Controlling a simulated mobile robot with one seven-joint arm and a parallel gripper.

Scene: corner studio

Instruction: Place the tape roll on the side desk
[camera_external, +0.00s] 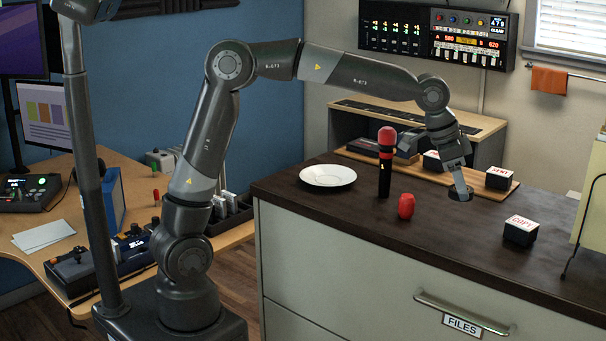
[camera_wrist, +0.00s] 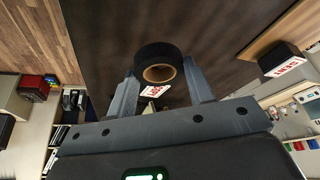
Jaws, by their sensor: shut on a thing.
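The tape roll (camera_wrist: 160,66) is a black ring with a tan core. It sits between the two fingers of my gripper (camera_wrist: 160,82) in the wrist view. In the external view, my gripper (camera_external: 459,182) points down with the tape roll (camera_external: 461,193) at its tips, over the dark top of the file cabinet (camera_external: 330,222). I cannot tell whether the roll touches that top. A light wood desk (camera_external: 225,238) stands at the left, beyond my arm; I cannot tell if it is the side desk.
On the cabinet top are a white plate (camera_external: 328,175), a red-topped microphone (camera_external: 386,160), a red object (camera_external: 406,206) and a stamp block (camera_external: 521,230). A wooden board (camera_external: 400,165) with more blocks lies behind my gripper. The wood desk holds devices, papers (camera_external: 44,234) and a dark rack.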

